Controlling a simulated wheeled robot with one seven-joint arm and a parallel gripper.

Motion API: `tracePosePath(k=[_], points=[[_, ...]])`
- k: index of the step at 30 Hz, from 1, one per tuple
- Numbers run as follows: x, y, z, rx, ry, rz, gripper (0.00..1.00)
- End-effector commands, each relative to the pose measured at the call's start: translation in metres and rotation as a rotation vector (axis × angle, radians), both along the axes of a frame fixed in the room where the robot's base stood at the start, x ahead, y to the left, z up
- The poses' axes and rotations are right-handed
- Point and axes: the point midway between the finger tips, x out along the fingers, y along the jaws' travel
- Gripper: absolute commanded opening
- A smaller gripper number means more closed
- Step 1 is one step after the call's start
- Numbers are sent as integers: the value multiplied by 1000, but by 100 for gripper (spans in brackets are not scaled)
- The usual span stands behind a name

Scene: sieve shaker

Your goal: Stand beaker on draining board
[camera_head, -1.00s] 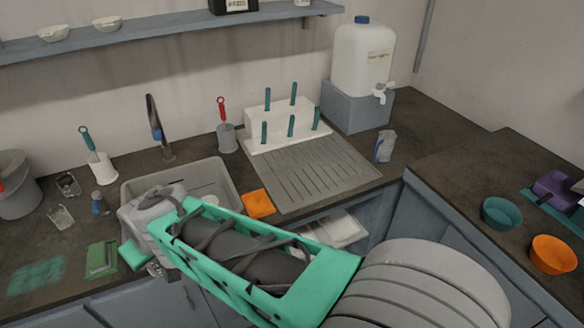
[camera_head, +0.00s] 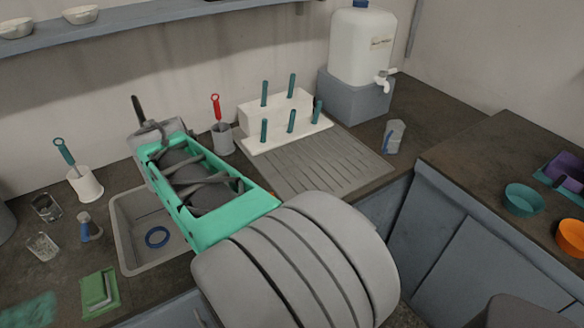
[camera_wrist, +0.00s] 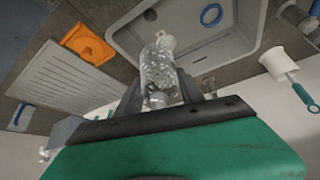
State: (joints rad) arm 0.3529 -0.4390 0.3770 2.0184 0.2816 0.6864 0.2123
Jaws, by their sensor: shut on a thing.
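My gripper (camera_wrist: 160,77) is shut on a clear glass beaker (camera_wrist: 157,66), which shows between the fingers in the wrist view with pale speckles on it. In the head view my arm hides the fingers and the held beaker. The grey ribbed draining board (camera_head: 335,168) lies right of the sink in the head view. It also shows at the left in the wrist view (camera_wrist: 72,84), apart from the beaker. The board's visible ribbed surface is bare.
A white peg rack (camera_head: 285,128) with teal pegs stands behind the board. The sink (camera_head: 135,235) holds a blue ring (camera_head: 157,237). The tap (camera_head: 139,112) rises behind my wrist. An orange piece (camera_wrist: 88,45) lies between sink and board.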

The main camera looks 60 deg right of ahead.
Motion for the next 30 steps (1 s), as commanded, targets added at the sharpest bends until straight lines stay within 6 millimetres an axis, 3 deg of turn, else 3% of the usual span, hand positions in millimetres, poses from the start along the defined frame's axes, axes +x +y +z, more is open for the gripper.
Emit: tracePosePath(k=[1,6,10,15,20,29,30], points=[[-11,-33,-4,0,0,-132,0],[-69,-128,-1,-1,-1,-594,0],[-121,-178,0,-1,0,-912,0],[-167,-208,1,-2,-2,-1178,0],[-178,-223,-2,-2,1,-1253,0],[-158,-302,-37,-2,3,-1249,0],[-156,-310,-48,-1,5,-1248,0]])
